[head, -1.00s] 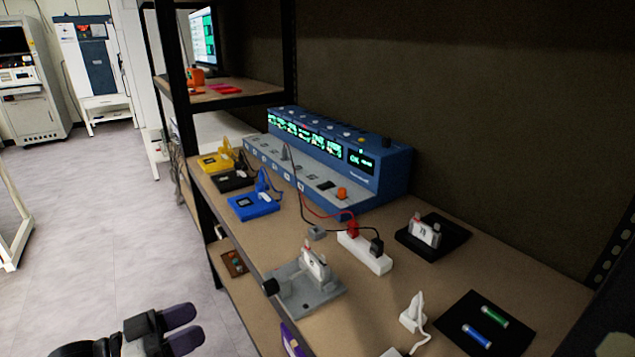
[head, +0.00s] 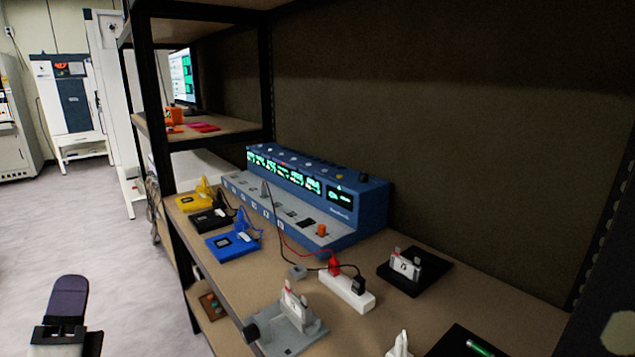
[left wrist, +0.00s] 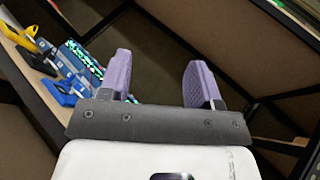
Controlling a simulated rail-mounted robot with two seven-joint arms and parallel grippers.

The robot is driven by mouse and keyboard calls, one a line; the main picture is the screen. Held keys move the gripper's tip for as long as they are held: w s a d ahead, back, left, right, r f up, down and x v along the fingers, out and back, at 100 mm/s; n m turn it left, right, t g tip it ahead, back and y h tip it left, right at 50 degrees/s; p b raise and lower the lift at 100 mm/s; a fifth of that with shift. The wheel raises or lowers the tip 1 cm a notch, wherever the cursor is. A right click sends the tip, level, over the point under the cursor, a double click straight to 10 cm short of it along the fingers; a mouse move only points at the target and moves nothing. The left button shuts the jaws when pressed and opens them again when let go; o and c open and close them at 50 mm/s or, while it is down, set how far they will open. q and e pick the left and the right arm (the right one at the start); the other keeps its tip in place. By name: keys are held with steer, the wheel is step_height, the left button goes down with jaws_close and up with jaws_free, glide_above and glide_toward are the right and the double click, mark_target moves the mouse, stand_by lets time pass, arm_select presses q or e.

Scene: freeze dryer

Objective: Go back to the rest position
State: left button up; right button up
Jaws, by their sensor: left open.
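My left gripper (head: 80,318) is at the lower left of the head view, over the floor and off the bench's front edge. In the left wrist view its two purple fingers (left wrist: 160,82) stand apart with nothing between them. It touches nothing. My right gripper does not show in either view.
A wooden bench (head: 262,290) holds a long blue instrument (head: 355,200), a white power strip (head: 346,290), a grey fixture (head: 290,335), a black stand (head: 415,270), and yellow, black and blue (head: 232,245) devices. A dark shelf post (head: 155,100) rises at the left. The floor (head: 60,230) is clear.

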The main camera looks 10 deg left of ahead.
arm_select(q)
steer(key=s+d+f+n+g+h+p, duration=0.35)
steer(key=d+f+n+g+p, duration=0.75)
steer(key=n+g+p, duration=0.45)
steer(key=s+d+f+n+g+h+p, duration=0.1)
steer(key=s+d+f+n+g+p, duration=0.1)
steer(key=s+p, duration=0.45)
steer(key=s+d+f+n+g+h+p, duration=0.1)
steer(key=s+f+g+p, duration=0.2)
steer(key=s, duration=0.6)
steer(key=s+d+f+n+g+p, duration=0.1)
steer(key=s+d+n+g+p, duration=0.1)
steer(key=s+p, duration=0.5)
step_height(320, 180, up, 37)
steer(key=p, duration=3.5)
steer(key=shift+a+r, duration=0.2)
